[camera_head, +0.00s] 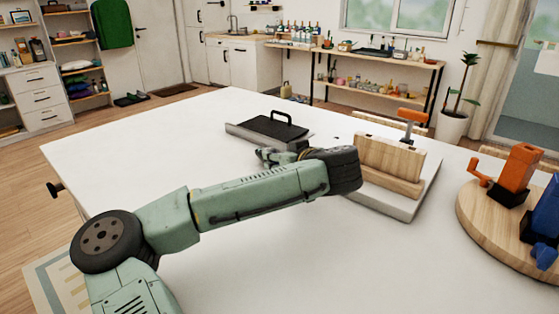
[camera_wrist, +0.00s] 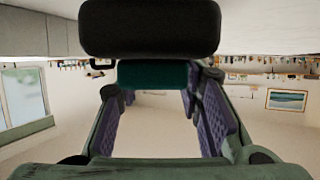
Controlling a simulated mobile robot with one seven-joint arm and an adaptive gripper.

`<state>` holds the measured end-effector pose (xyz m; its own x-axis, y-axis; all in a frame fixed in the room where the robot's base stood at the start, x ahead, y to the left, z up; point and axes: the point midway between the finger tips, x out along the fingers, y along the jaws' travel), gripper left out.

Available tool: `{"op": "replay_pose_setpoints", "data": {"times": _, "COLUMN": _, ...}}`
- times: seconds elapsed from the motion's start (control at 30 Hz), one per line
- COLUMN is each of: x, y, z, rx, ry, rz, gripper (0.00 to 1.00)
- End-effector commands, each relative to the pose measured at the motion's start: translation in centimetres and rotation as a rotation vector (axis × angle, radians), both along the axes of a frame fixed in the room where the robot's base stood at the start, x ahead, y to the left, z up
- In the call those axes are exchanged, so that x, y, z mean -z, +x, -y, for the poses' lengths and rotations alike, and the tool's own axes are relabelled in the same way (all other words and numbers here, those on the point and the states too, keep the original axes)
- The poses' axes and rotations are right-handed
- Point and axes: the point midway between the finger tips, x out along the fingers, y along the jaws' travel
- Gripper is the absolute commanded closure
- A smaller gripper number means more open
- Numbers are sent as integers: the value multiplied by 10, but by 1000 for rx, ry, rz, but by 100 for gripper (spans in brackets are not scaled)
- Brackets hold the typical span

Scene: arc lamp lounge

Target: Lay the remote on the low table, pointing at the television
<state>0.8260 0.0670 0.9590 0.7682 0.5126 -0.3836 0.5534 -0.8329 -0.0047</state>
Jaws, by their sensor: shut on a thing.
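My gripper (camera_head: 275,156) is over the middle of the white table (camera_head: 120,150), just in front of a black flat piece with an arched handle (camera_head: 273,127). In the wrist view my gripper (camera_wrist: 153,95) has its two purple-padded fingers apart, with a dark teal block (camera_wrist: 152,74) between their far ends. It is shut on this block, but I cannot tell whether it is the remote. A large black rounded shape (camera_wrist: 150,28) covers the top of that view. I see no television.
A round wooden board (camera_head: 480,232) bears orange and blue tools at the right edge. The table's left part is clear.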

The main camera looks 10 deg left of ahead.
Motion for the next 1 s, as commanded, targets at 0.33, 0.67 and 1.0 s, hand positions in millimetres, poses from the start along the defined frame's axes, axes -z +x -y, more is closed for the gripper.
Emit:
{"op": "replay_pose_setpoints", "data": {"times": 0.33, "x": 16, "y": 0, "z": 0, "rx": -1, "ry": 0, "rz": 3, "gripper": 100}}
{"op": "replay_pose_setpoints", "data": {"times": 0.67, "x": 18, "y": 0, "z": 0, "rx": 0, "ry": -1, "rz": 1, "gripper": 58}}
{"op": "replay_pose_setpoints", "data": {"times": 1.0, "x": 18, "y": 0, "z": 0, "rx": 0, "ry": 0, "rz": 1, "gripper": 41}}
